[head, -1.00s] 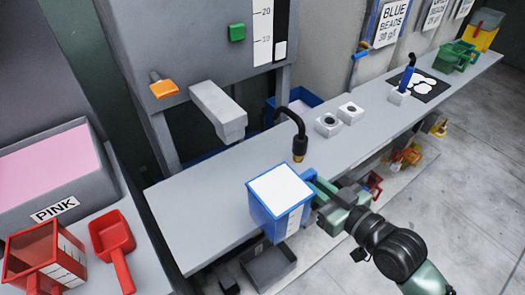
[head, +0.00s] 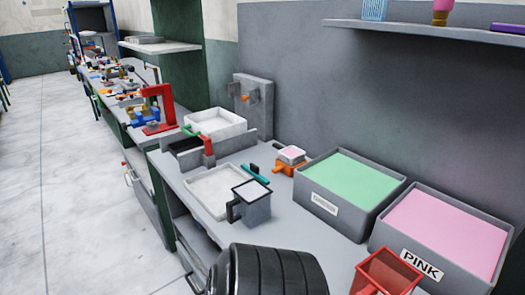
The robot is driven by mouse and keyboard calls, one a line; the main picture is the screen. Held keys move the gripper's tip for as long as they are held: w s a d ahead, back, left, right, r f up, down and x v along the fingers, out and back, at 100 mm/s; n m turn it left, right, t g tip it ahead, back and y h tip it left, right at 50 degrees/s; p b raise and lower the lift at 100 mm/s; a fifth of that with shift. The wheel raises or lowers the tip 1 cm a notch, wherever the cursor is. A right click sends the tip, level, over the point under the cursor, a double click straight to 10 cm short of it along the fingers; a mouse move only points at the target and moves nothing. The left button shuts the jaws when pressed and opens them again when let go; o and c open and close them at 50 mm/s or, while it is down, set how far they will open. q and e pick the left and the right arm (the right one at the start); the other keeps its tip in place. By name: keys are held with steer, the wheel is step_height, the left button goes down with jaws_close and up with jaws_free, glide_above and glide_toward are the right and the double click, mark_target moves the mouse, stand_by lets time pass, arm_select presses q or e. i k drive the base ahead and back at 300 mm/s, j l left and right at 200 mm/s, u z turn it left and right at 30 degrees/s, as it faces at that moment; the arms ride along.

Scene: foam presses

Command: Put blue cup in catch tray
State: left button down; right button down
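The blue cup is not in view now. A white shallow tray (head: 194,192) lies on the bench at the middle left, and a second white tray (head: 215,122) stands behind it; I cannot tell whether either is the catch tray. A dark grey cup (head: 258,212) with a black handle and white contents stands at the near tray's right corner. Neither of my grippers is in view. A black rounded part, probably my own arm, fills the bottom middle.
A green-filled bin (head: 318,203) and a pink-filled bin (head: 423,264) stand at the right. A red cup (head: 388,270) is at the lower right. A red press (head: 158,110) stands farther off. Open floor lies left.

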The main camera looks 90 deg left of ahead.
mark_target(224, 191)
steer(key=k+j, duration=0.2)
steer(key=j, duration=0.15)
steer(key=k+j+u, duration=0.1)
steer(key=k+j, duration=0.25)
steer(key=j, duration=0.3)
steer(key=k+j, duration=0.2)
steer(key=j, duration=0.15)
steer(key=k+j+u, duration=0.1)
steer(key=j, duration=0.25)
steer(key=k+j, duration=0.2)
steer(key=j, duration=0.2)
steer(key=l+u, duration=0.05)
